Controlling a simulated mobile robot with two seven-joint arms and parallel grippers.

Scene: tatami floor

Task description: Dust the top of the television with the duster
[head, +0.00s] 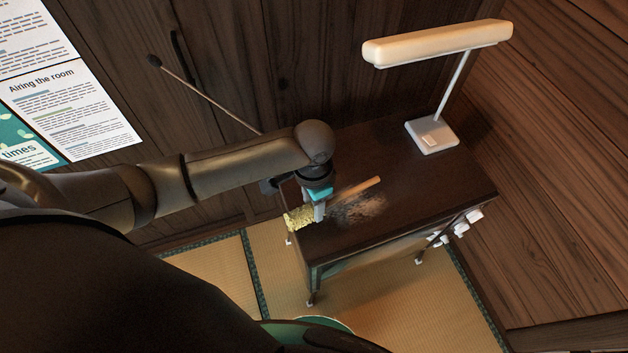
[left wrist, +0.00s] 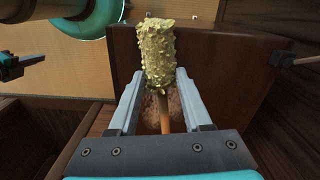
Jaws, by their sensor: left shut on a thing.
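The television (head: 420,190) is a dark wooden cabinet on legs, with white knobs on its right side. A pale grey dust patch (head: 362,209) lies on its top. My left gripper (head: 319,214) is shut on the duster, over the left end of the top. The duster's yellow fluffy head (head: 298,218) is at the top's left edge; its wooden handle points right, above the dust. I cannot tell whether the head touches the top. The left wrist view shows the yellow head (left wrist: 158,55) just beyond the fingers. My right gripper is not in the head view.
A cream desk lamp (head: 432,136) stands at the back right of the top. A wooden wall with posters (head: 85,105) is close behind. A dark and teal part (left wrist: 20,66), perhaps my right gripper, shows in the wrist view.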

